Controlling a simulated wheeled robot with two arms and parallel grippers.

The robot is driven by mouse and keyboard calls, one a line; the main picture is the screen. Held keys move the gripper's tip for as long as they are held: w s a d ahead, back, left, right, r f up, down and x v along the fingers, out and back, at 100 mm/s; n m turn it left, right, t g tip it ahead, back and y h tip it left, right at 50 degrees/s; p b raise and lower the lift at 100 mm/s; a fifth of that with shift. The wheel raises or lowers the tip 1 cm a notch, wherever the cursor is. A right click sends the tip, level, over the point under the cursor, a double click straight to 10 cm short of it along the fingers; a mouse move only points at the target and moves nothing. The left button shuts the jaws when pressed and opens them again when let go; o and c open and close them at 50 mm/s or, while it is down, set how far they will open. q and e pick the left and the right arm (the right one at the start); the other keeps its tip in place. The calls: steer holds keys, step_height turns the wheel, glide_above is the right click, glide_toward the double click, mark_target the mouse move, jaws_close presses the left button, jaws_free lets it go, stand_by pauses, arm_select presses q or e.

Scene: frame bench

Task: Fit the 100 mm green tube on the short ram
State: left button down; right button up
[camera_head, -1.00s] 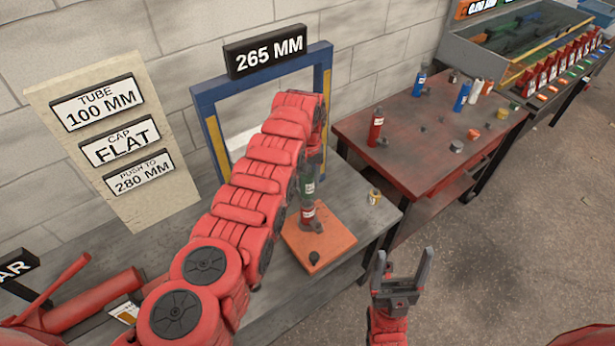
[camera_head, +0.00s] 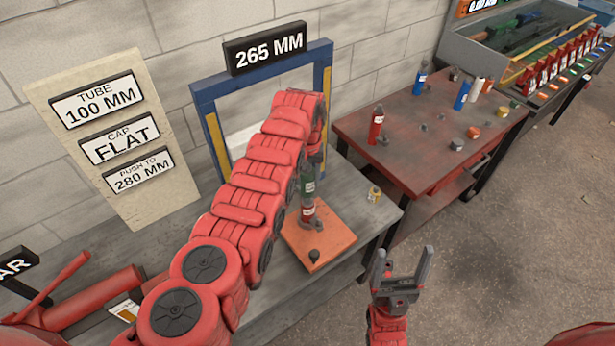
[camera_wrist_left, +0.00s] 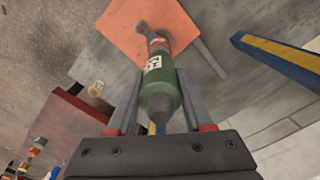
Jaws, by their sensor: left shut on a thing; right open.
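The green tube (camera_head: 308,186), with a white label and a grey end, stands upright, directly above the red short ram (camera_head: 308,210). My left gripper (camera_head: 311,172) is shut on the green tube. In the left wrist view, the fingers of the left gripper (camera_wrist_left: 161,80) lie on either side of the green tube (camera_wrist_left: 160,84). The red ram (camera_wrist_left: 159,42) lines up beyond it. The two look in contact, but I cannot tell how far they are joined. My right gripper (camera_head: 400,268) is open and empty in front of the bench.
The ram stands on an orange plate (camera_head: 325,250) with a dark knob, beneath a blue frame (camera_head: 204,100) signed 265 MM. A small yellow-banded can (camera_head: 374,195) stands right of the plate. A red table (camera_head: 400,160) with bottles and caps is further right. A board (camera_head: 160,205) carries signs.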

mark_target(308, 186)
arm_select(q)
steer(key=shift+b, duration=0.4)
stand_by(0.8)
steer(key=shift+f+b, duration=1.55)
steer(key=shift+f, duration=0.35)
steer(key=shift+c, duration=1.1)
jaws_free()
